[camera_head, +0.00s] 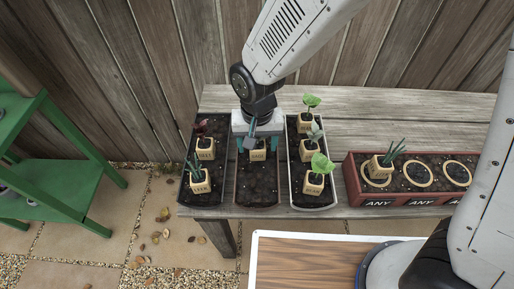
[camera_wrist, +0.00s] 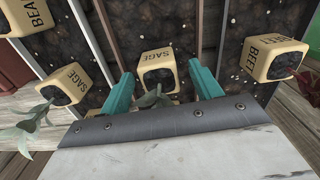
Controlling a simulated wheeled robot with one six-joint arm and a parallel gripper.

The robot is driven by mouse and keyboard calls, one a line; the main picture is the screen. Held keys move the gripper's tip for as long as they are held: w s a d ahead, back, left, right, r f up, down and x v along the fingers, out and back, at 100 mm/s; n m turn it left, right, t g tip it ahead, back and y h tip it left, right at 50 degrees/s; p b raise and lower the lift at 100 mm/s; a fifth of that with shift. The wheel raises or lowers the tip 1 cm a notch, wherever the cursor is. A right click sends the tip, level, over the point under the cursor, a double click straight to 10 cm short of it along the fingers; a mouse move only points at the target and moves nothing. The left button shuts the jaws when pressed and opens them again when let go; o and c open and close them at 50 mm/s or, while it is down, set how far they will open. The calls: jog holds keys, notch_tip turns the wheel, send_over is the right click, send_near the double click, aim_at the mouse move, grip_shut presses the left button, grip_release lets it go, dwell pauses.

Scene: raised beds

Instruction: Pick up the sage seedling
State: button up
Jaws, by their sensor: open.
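A cream pot marked SAGE (camera_wrist: 157,72) holds dark soil and a grey-green seedling (camera_wrist: 152,97) whose stem leans toward my gripper's palm. In the head view this pot (camera_head: 258,154) stands in the middle tray (camera_head: 257,194), partly hidden by my gripper. My gripper (camera_head: 256,147) is directly over it, open, with its teal fingers on either side of the pot in the wrist view (camera_wrist: 160,73). Whether the fingers touch the pot cannot be told. A second SAGE pot (camera_wrist: 63,85) with grey-green leaves stands in the right tray, also seen in the head view (camera_head: 308,151).
A beet pot (camera_wrist: 272,60) and a leek-like pot (camera_head: 200,186) stand in the left tray. The right tray (camera_head: 316,207) also holds two green-leaved pots. A red planter (camera_head: 355,186) with ring-marked places is further right. A green stand (camera_head: 70,203) is at far left.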

jog(key=shift+f, duration=0.55)
jog(key=c, duration=1.1)
jog(key=shift+r, duration=0.15)
